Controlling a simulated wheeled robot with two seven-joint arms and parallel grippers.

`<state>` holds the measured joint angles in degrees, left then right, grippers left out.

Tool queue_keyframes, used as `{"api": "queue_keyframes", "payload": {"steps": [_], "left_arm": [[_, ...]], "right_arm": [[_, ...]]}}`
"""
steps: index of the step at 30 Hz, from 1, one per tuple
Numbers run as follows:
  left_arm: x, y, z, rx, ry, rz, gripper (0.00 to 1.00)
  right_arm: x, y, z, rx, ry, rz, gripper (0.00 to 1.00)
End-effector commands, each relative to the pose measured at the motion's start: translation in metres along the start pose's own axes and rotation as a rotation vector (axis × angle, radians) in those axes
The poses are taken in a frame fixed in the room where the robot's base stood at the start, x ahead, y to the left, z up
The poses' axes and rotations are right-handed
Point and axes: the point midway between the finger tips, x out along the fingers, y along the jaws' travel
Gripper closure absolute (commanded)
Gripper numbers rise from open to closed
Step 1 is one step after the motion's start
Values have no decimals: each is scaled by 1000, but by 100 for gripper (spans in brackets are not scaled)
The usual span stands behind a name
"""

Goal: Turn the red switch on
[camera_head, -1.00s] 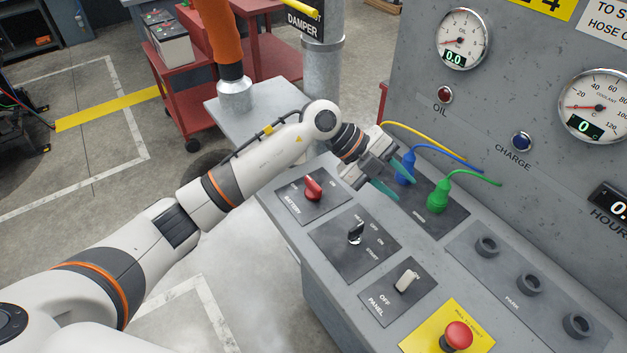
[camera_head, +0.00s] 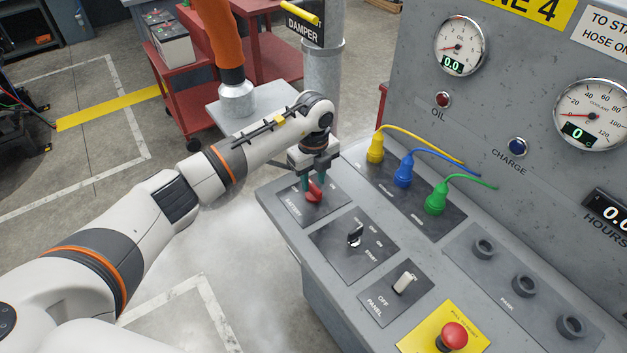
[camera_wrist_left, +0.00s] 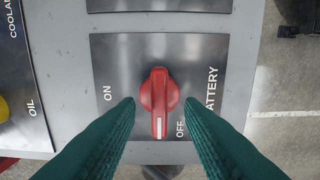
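The red switch (camera_head: 313,192) is a rotary knob on the dark BATTERY plate (camera_head: 294,205) at the console's far left corner. In the left wrist view the red switch (camera_wrist_left: 159,98) has its white mark pointing down, beside the word OFF; ON is printed on the left of the plate. My left gripper (camera_head: 316,184) is over the switch, pointing down. Its green fingers (camera_wrist_left: 158,105) are apart, one on each side of the knob, with gaps between them and it. My right gripper is not in view.
Yellow (camera_head: 375,149), blue (camera_head: 404,170) and green (camera_head: 437,198) plugs with cables stand just right of the switch. A key switch (camera_head: 355,236), a PANEL toggle (camera_head: 404,283) and a red stop button (camera_head: 453,336) sit nearer. The gauge panel (camera_head: 520,110) rises behind.

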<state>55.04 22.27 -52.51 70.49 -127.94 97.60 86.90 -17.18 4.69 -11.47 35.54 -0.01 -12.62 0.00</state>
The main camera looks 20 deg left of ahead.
Motion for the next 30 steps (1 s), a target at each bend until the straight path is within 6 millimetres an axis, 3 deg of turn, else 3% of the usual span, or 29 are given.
{"api": "queue_keyframes", "payload": {"steps": [6,16,22,30], "left_arm": [[22,0,0,1,-1,0,65],[25,0,0,2,0,2,65],[25,0,0,2,-1,2,98],[25,0,0,13,0,2,100]], "right_arm": [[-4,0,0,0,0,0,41],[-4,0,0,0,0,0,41],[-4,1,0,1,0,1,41],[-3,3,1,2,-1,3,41]]}}
